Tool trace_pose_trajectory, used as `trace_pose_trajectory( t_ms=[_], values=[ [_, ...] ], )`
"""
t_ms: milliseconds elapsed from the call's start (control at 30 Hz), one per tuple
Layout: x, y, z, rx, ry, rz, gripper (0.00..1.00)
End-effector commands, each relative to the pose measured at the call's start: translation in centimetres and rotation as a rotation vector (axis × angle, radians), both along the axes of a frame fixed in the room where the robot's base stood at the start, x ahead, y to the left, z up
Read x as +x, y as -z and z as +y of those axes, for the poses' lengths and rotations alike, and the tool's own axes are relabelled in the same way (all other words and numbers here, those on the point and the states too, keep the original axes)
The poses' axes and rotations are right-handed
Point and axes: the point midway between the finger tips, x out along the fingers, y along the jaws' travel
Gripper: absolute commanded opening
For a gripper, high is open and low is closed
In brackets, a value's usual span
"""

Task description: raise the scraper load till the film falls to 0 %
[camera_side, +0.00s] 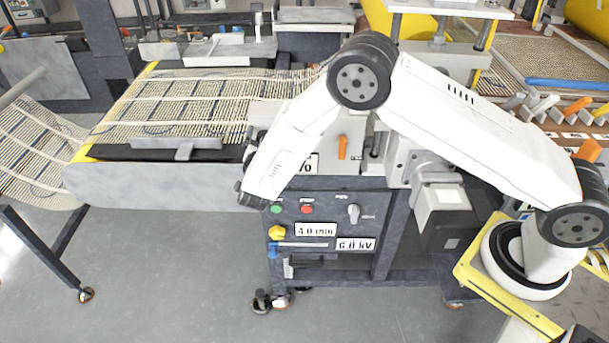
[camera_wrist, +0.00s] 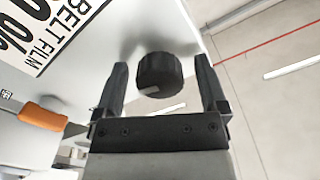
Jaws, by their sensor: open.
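In the wrist view my gripper (camera_wrist: 160,88) is open, with its two dark fingers on either side of a black round knob (camera_wrist: 159,75). I cannot tell whether either finger touches it. The knob sits on a pale panel (camera_wrist: 110,40) and has a small light mark on its face. A label reading "BELT FILM" with a "%" (camera_wrist: 62,28) is partly cut off, and its full number is not readable. In the side view my arm hides the knob and most of this label; only its right end (camera_side: 314,163) shows.
An orange handle (camera_wrist: 43,113) is left of the fingers in the wrist view; an orange lever (camera_side: 342,147) shows in the side view. Below it is a control panel (camera_side: 325,213) with buttons and "4.0" and "6.0 kV" displays. A mesh belt (camera_side: 190,100) lies left.

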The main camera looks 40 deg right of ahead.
Motion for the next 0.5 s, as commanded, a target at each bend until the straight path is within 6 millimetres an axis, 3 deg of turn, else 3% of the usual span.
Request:
trace_pose_trajectory(
  t_ms=[500],
  values=[
    [-3.6, 0.0, 3.7, -0.001, -0.003, 0.000, 0.92]
  ],
)
